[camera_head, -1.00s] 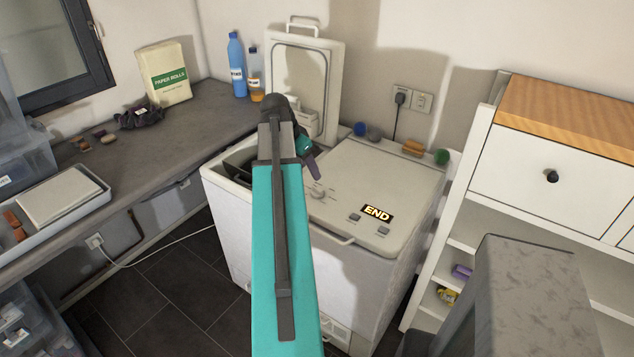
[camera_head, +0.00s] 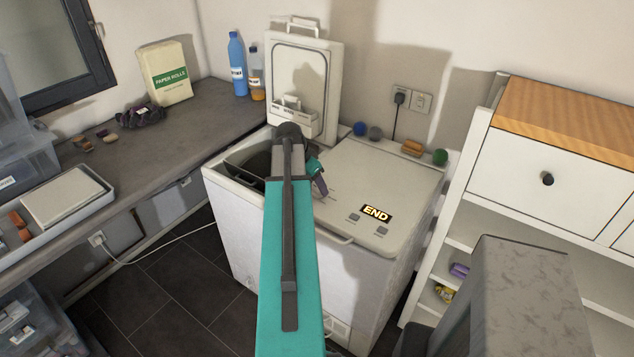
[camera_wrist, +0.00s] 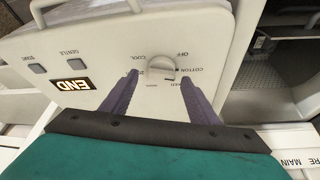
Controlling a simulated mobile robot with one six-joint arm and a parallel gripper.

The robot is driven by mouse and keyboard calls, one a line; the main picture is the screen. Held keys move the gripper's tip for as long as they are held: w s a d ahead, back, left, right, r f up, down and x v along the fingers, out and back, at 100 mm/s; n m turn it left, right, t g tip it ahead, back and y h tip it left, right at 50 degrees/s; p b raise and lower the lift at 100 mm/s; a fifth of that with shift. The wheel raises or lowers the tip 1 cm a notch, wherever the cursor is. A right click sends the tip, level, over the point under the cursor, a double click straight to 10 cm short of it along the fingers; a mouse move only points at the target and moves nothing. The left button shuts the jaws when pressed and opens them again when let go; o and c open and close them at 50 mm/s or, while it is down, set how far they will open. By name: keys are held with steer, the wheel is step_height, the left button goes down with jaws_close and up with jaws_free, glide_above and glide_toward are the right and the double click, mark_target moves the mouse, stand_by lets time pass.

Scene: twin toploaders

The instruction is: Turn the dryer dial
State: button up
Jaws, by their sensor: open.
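The dryer dial (camera_wrist: 163,68) is a round pale knob on the white control panel, seen upside down in the wrist view. Labels such as OFF, COTTON and COOL surround it. My gripper (camera_wrist: 161,76) is open, with its two purple fingers either side of the dial in that view. The tips look near the panel; I cannot tell whether they touch the dial. In the head view, my gripper (camera_head: 320,186) is over the dryer panel (camera_head: 375,175) and hides the dial. The panel's END display (camera_head: 376,213) is lit.
Left of the panel is an open compartment (camera_head: 245,165) with its lid (camera_head: 305,80) raised behind it. Several small coloured objects, including a green ball (camera_head: 440,156), line the dryer's back edge. A white shelf unit (camera_head: 540,165) stands close on the right.

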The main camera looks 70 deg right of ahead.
steer(key=shift+d+f, duration=0.15)
steer(key=shift+f, duration=0.25)
steer(key=shift+s, duration=0.1)
steer(key=c, duration=1)
steer(key=shift+s+d, duration=0.1)
steer(key=shift+d, duration=0.3)
steer(key=shift+c, duration=0.2)
steer(key=shift+a, duration=0.25)
steer(key=shift+a+f, duration=0.1)
steer(key=shift+a, duration=0.05)
